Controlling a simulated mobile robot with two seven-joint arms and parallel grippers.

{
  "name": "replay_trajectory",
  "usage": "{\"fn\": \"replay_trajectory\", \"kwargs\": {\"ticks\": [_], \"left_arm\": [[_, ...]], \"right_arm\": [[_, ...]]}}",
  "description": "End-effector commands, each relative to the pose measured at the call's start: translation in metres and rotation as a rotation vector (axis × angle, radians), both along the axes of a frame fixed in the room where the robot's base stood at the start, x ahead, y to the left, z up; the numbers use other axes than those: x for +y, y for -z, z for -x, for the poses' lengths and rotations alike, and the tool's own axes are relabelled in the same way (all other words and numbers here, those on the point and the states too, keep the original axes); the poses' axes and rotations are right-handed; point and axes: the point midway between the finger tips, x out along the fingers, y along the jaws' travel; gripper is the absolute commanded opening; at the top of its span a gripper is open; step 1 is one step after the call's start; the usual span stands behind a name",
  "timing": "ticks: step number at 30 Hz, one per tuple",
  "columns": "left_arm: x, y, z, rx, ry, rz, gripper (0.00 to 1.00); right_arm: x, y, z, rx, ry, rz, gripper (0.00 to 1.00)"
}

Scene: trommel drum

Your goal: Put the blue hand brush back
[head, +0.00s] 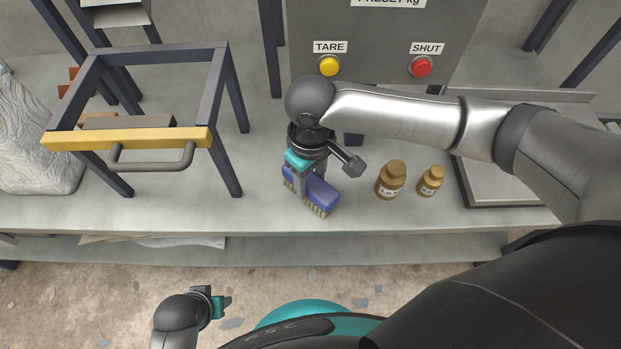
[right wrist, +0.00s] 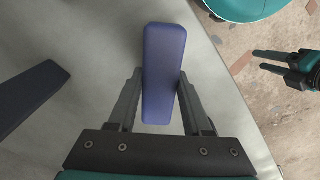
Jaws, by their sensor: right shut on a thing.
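The blue hand brush (head: 320,194), with pale bristles facing down, is at the front of the grey bench, left of two brown bottles. My right gripper (head: 306,178) points down over it and is shut on its blue body. In the right wrist view the brush (right wrist: 164,60) sits between the two fingers, its long side running away from the palm. I cannot tell whether the bristles touch the bench top. My left gripper (head: 222,303) is low in front of the bench, over the floor. Its fingers show apart and empty in the right wrist view (right wrist: 268,61).
Two brown bottles (head: 391,179) stand just right of the brush. A dark frame with a yellow bar (head: 128,138) and handle stands at left. A grey control box (head: 375,40) with yellow and red buttons is behind. A flat metal plate (head: 500,185) lies at right.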

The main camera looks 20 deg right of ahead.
Motion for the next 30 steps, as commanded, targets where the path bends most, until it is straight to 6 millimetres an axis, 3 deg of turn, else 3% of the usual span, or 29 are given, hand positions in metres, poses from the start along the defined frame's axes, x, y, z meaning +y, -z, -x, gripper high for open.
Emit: {"fn": "replay_trajectory", "kwargs": {"ticks": [7, 8, 15, 27, 30], "left_arm": [[0.000, 0.001, 0.002, 0.003, 0.000, -0.001, 0.50], [0.001, 0.002, 0.002, 0.004, 0.000, -0.001, 0.50], [0.000, 0.002, 0.001, 0.003, 0.000, -0.001, 0.50], [0.000, -0.001, 0.000, -0.002, 0.000, 0.000, 0.50], [0.002, 0.008, 0.004, 0.009, 0.001, -0.003, 0.50]], "right_arm": [[0.000, 0.002, 0.000, 0.001, 0.000, 0.000, 0.00], [0.000, 0.002, 0.000, 0.000, 0.000, 0.000, 0.52], [0.000, 0.002, 0.000, 0.000, 0.000, 0.000, 0.79], [0.000, -0.003, 0.000, 0.000, 0.000, 0.001, 0.80], [0.000, -0.010, 0.000, 0.000, 0.000, 0.001, 0.80]]}}
